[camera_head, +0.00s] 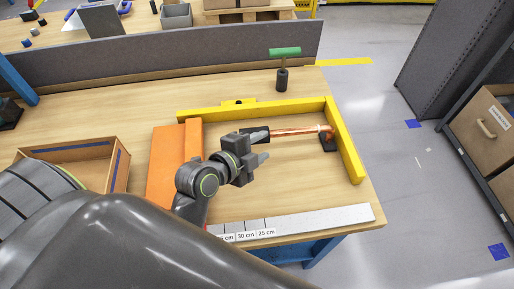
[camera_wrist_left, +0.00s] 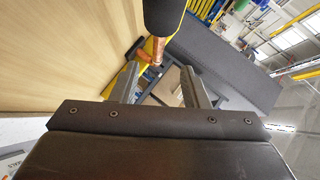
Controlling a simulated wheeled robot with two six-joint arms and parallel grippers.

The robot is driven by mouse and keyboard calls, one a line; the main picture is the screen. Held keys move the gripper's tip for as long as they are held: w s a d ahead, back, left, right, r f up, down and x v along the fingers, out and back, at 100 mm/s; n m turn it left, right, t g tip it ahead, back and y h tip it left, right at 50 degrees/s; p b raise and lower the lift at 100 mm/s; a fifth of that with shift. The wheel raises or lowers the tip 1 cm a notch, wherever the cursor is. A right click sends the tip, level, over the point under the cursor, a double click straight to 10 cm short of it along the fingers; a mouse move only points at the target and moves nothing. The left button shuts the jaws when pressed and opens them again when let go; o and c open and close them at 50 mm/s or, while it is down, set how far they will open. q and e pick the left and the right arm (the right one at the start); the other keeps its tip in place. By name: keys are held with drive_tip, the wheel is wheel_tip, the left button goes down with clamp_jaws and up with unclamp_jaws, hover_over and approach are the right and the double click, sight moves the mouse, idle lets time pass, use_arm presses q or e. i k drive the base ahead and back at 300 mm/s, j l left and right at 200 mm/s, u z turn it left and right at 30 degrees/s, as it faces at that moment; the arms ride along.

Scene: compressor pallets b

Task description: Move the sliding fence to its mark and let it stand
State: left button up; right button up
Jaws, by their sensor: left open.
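The sliding fence looks to be the orange block (camera_head: 166,160) at the left end of the yellow L-shaped frame (camera_head: 343,143) on the wooden table. A pale scale strip (camera_head: 310,221) runs along the front edge; labels for 30 cm and 25 cm are readable, and my arm hides its left end. My left gripper (camera_head: 262,150) is open and right of the orange block, apart from it, with its fingers near a copper pipe (camera_head: 300,131) with a black sleeve. The pipe (camera_wrist_left: 148,57) also shows beyond the open fingers (camera_wrist_left: 160,88) in the left wrist view. My right gripper is out of view.
A black holder (camera_head: 328,142) is at the pipe's right end. An open wooden box (camera_head: 115,165) stands left of the orange block. Bare tabletop lies between gripper and scale strip.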

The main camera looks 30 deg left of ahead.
sight(172, 146)
drive_tip(key=k+l, duration=0.15)
drive_tip(key=l, duration=0.15)
drive_tip(key=k+l, duration=0.1)
drive_tip(key=l, duration=0.2)
drive_tip(key=k+l, duration=0.15)
drive_tip(key=l, duration=0.2)
drive_tip(key=k+l, duration=0.15)
drive_tip(key=l, duration=0.15)
